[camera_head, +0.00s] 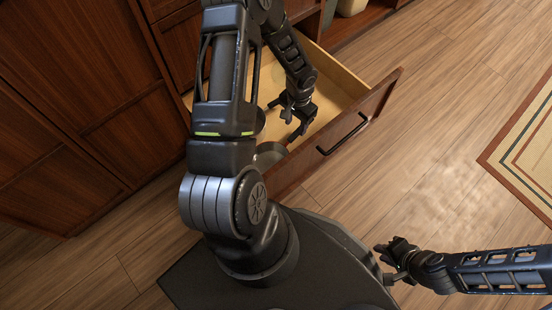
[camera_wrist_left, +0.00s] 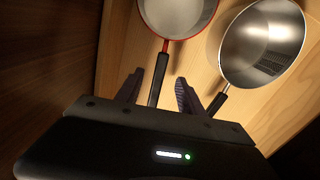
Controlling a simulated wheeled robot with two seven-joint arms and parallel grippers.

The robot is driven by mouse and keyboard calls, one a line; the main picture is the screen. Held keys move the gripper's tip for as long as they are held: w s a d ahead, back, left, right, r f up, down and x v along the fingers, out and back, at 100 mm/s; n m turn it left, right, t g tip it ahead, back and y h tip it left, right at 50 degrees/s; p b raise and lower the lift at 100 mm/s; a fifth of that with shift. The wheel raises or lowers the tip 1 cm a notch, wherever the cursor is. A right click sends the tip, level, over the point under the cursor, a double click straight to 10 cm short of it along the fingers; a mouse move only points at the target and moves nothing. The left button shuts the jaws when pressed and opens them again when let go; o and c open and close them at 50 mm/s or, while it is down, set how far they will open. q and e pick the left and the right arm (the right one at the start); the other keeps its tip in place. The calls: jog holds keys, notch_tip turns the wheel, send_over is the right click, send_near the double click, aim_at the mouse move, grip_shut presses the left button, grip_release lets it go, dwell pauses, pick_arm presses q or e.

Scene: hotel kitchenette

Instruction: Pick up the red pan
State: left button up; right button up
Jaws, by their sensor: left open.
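The red pan (camera_wrist_left: 194,36) lies in the open drawer at the top of the left wrist view, with a red rim, a pale inside and a dark handle (camera_wrist_left: 159,78) pointing toward me. My left gripper (camera_wrist_left: 158,90) is open there, its two fingers on either side of the handle's line. I cannot tell whether the handle is between them in depth.
A steel pan (camera_wrist_left: 262,45) with a dark handle lies right beside the red pan. The drawer's wooden front (camera_head: 340,134) with a black bar handle (camera_head: 343,136) stands between my base and the cabinet (camera_head: 75,90). The wooden floor to the right is clear up to a rug (camera_head: 525,150).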

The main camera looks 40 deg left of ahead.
aim_at(294, 135)
pick_arm(q)
jog(key=shift+f+b, duration=0.5)
jog(key=shift+f, duration=0.8)
notch_tip(294, 135, down, 5)
jog(key=b, duration=0.2)
jog(key=shift+s+f+b, duration=0.1)
jog(key=shift+f+b, duration=0.05)
jog(key=shift+b, duration=0.25)
jog(key=shift+a, duration=0.1)
grip_shut()
dwell(0.8)
